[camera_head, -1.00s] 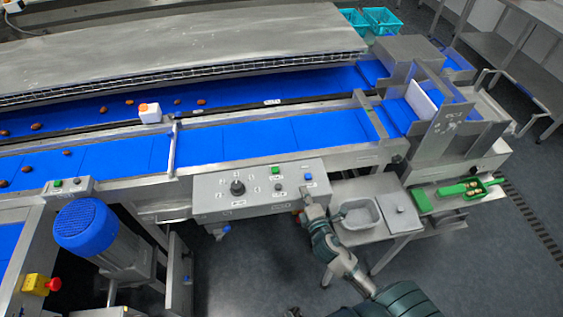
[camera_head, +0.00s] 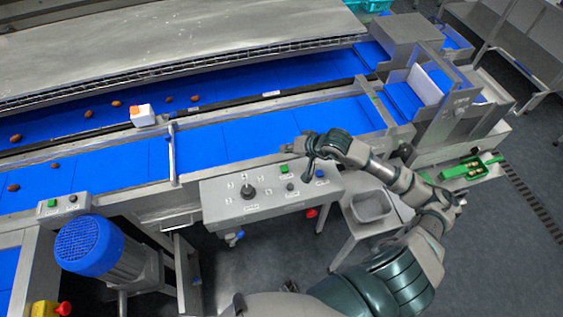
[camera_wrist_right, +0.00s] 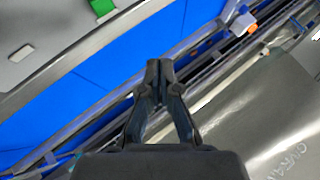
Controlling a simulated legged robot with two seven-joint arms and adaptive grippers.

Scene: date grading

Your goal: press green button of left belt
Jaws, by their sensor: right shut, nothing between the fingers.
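A green button (camera_head: 52,203) sits on a small grey box (camera_head: 68,203) at the left end of the near blue belt (camera_head: 110,165), beside a dark button. Another green button (camera_head: 284,168) sits on the larger grey control panel (camera_head: 268,197), with a black knob and a blue button. My right gripper (camera_head: 288,147) is above the back edge of that panel, close to its green button and not seen touching it. In the right wrist view the gripper (camera_wrist_right: 158,68) is shut and empty; a green button (camera_wrist_right: 101,7) shows at the top left, apart from it. My left gripper is not seen.
A blue motor (camera_head: 88,243) stands below the small box. A red knob on a yellow box (camera_head: 47,308) is at the bottom left. A metal rail (camera_head: 172,152) crosses the belt. A grey bin (camera_head: 370,207) is under my right forearm. Several dates lie on the belts.

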